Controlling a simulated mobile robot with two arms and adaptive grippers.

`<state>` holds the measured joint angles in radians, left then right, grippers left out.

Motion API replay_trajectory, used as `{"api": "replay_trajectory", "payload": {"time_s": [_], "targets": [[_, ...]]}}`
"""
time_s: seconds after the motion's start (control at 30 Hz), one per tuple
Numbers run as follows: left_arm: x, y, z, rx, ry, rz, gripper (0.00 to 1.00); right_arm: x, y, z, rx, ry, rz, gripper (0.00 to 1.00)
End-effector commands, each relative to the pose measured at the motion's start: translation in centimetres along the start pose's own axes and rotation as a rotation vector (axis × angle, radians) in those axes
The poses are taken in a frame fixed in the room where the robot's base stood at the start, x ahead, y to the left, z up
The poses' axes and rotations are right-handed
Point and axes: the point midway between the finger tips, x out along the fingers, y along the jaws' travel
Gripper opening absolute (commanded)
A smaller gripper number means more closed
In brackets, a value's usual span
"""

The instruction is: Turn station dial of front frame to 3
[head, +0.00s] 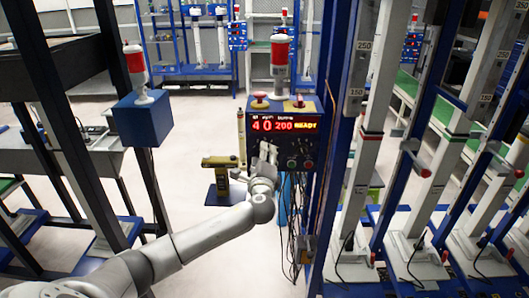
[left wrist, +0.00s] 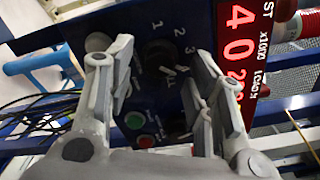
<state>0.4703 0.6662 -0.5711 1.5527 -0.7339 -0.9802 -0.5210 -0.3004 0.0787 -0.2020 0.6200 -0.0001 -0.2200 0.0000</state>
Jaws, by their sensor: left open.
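The front frame's control box (head: 285,125) carries a red lit display reading 40, 200 and READY. In the left wrist view its dark panel shows a black station dial (left wrist: 159,52) with white numbers 1, 2 and 3 around it. A pale mark shows at the dial's lower edge; I cannot tell which number it points to. My left gripper (head: 264,158) is in front of the panel's lower left part. In the left wrist view its open fingers (left wrist: 165,62) stand on either side of the dial; contact cannot be told. My right gripper is not in view.
A green button (left wrist: 134,120) and a red button (left wrist: 146,141) sit below the dial. Loose cables (head: 294,215) hang under the box. A blue post (head: 345,130) stands close on its right, and a yellow-topped stand (head: 220,162) on its left.

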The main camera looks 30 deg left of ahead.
Motion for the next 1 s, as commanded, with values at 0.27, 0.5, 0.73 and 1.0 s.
{"api": "replay_trajectory", "payload": {"time_s": [0.27, 0.5, 0.73, 1.0], "targets": [[2.1, 0.0, -0.1, 0.0, 0.001, 0.0, 0.48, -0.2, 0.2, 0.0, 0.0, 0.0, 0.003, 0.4], [2.4, 0.0, -0.1, 0.0, 0.002, 0.0, 0.48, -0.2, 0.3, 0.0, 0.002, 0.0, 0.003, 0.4], [2.4, 0.0, -0.1, 0.0, 0.001, 0.0, 0.34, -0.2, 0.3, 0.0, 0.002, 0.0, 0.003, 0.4], [2.4, 0.1, -0.1, 0.0, 0.001, 0.001, 0.03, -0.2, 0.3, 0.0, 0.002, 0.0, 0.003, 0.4]]}}
